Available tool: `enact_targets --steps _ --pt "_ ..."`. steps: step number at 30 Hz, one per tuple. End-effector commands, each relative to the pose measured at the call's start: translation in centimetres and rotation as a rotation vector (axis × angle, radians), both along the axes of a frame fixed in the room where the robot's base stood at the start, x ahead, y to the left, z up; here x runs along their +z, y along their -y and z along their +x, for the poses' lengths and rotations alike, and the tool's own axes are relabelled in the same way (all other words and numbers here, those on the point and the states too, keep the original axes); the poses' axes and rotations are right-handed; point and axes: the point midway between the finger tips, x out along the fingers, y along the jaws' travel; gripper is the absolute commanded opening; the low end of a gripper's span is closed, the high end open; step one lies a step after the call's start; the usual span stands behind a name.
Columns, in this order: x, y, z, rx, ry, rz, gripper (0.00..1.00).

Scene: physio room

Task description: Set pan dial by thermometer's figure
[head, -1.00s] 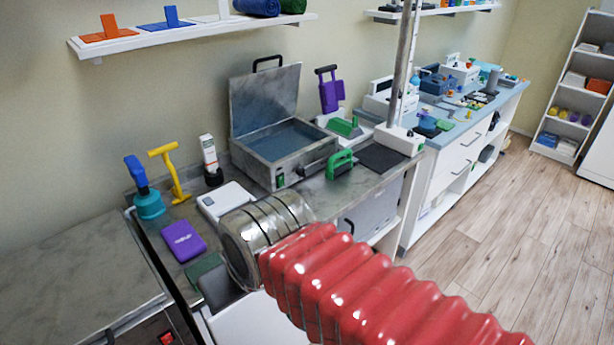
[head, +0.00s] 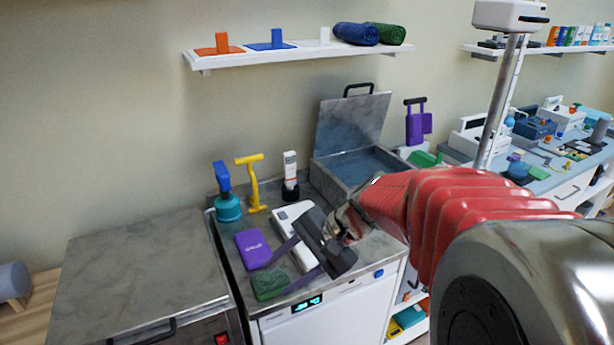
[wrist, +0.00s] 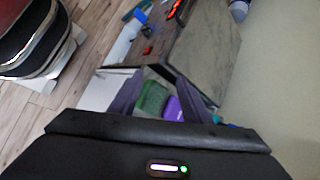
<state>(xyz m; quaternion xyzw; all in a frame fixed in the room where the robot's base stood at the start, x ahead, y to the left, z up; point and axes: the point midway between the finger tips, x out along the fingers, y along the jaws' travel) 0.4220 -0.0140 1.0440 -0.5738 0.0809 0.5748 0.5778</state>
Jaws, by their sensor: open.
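The pan (head: 345,175) is a grey metal box with its lid raised and a blue surface inside. It stands at the back of the counter, right of centre in the head view. Its front and any dial are hidden behind my arm. I cannot pick out a thermometer for certain; a white tube (head: 290,170) stands in a dark holder left of the pan. My gripper (head: 271,279) is open and empty over the counter's front left, well apart from the pan. In the wrist view my gripper (wrist: 160,78) has a green block and a purple case between its fingers.
A purple case (head: 253,250), green block (head: 269,284) and white flat device (head: 295,218) lie near my gripper. A teal-and-blue pump (head: 227,205) and yellow T-shaped tool (head: 252,183) stand behind. A lit display (head: 307,303) shows below, unreadable. The left worktop (head: 140,270) is clear.

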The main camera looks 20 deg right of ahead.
Motion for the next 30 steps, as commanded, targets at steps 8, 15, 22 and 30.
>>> enact_targets --steps 8,15,22,30 --pt "-1.1 5.2 5.5 -0.286 -0.057 0.302 0.43" --pt "-2.3 11.9 9.6 -0.536 -0.066 0.56 0.43" --pt "-4.2 20.3 12.1 -0.775 -0.041 0.804 0.43" --pt "-7.8 31.9 12.2 -1.055 0.037 1.081 0.43"
